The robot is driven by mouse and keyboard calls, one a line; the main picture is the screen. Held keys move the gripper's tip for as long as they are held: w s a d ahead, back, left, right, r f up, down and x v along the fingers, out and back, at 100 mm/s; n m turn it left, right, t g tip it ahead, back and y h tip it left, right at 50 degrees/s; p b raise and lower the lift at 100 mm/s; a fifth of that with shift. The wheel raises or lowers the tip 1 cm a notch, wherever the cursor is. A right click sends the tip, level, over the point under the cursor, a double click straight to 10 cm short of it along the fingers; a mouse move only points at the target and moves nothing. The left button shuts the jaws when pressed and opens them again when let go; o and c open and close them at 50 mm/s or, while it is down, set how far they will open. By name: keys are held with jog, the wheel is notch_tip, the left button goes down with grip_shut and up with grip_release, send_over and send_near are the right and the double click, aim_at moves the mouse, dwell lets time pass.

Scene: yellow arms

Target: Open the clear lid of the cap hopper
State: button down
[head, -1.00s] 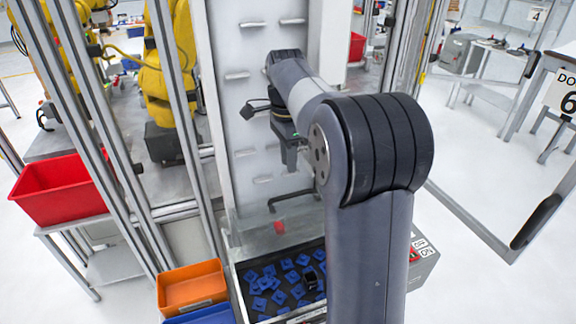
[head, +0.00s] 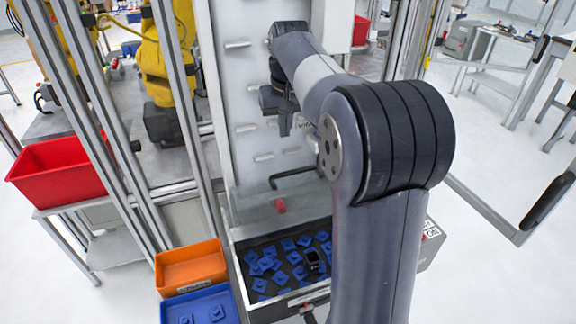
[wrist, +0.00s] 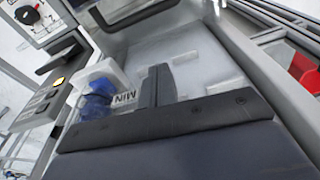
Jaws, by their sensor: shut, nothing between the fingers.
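The cap hopper (head: 243,268) is an open-fronted dark bin low in the head view, with many blue caps (head: 268,262) inside. A see-through grey panel (head: 250,208), apparently the clear lid, stands at its back above the caps, with a red knob (head: 280,206). A black bar handle (head: 293,177) shows just above the panel. My gripper (head: 285,128) is shut and empty, pointing down, above the handle and apart from it in the picture. In the wrist view, its dark fingers (wrist: 157,86) lie together before a pale surface. Blue caps (wrist: 97,100) and a "MIN" label show there to the left.
A tall pale slotted panel (head: 240,85) rises behind the hopper. An orange bin (head: 190,267) and a blue bin (head: 200,306) stand left of it. Metal posts and yellow arms are at the left. My arm hides the hopper's right part.

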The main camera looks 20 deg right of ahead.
notch_tip(320, 180, down, 9)
jog(key=s+p, duration=0.1)
jog(key=s, duration=0.1)
jog(key=shift+n+p, duration=0.4)
jog(key=shift+s, duration=0.15)
dwell(0.4)
jog(key=s, duration=0.3)
jog(key=shift+r, duration=0.2)
notch_tip(320, 180, up, 11)
jog(key=s+b, duration=0.1)
jog(key=shift+s+f, duration=0.15)
jog(key=shift+s, duration=0.2)
jog(key=shift+f, duration=0.1)
dwell(0.3)
